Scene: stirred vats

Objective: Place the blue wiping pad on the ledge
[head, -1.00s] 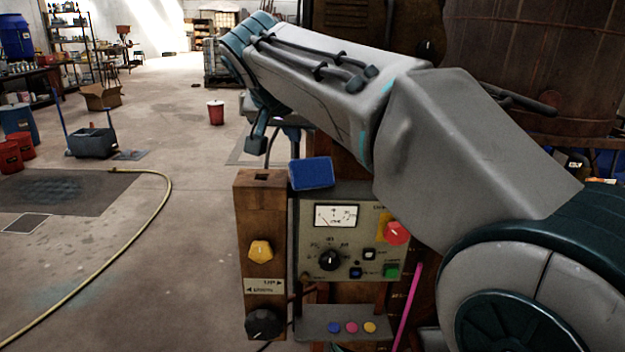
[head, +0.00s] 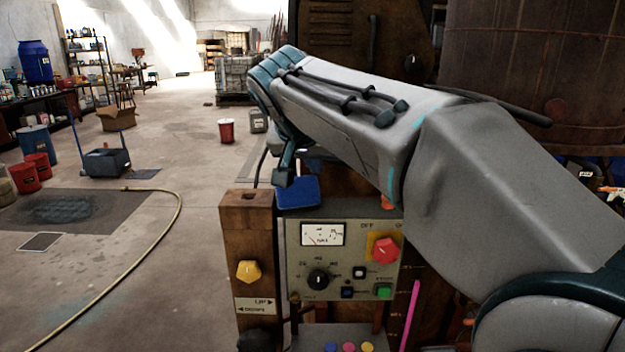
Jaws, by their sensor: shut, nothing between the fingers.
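The blue wiping pad (head: 301,192) lies at the top edge of the grey control panel (head: 300,262), just right of the wooden post (head: 248,262). My gripper (head: 283,179) points down at the pad's upper left corner and overlaps it in the picture. It is shut and empty; whether it touches the pad I cannot tell. A small grey shelf (head: 310,341) with coloured round spots juts out below the panel, cut by the frame's bottom edge. Which surface is the ledge is not clear, and what bears the pad is partly hidden.
The panel carries a red knob (head: 384,250), a black dial (head: 318,279) and a green button (head: 383,291). A yellow knob (head: 249,271) sticks out of the post. A pink rod (head: 410,315) stands at right. Open floor with a yellow hose (head: 176,225) lies left.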

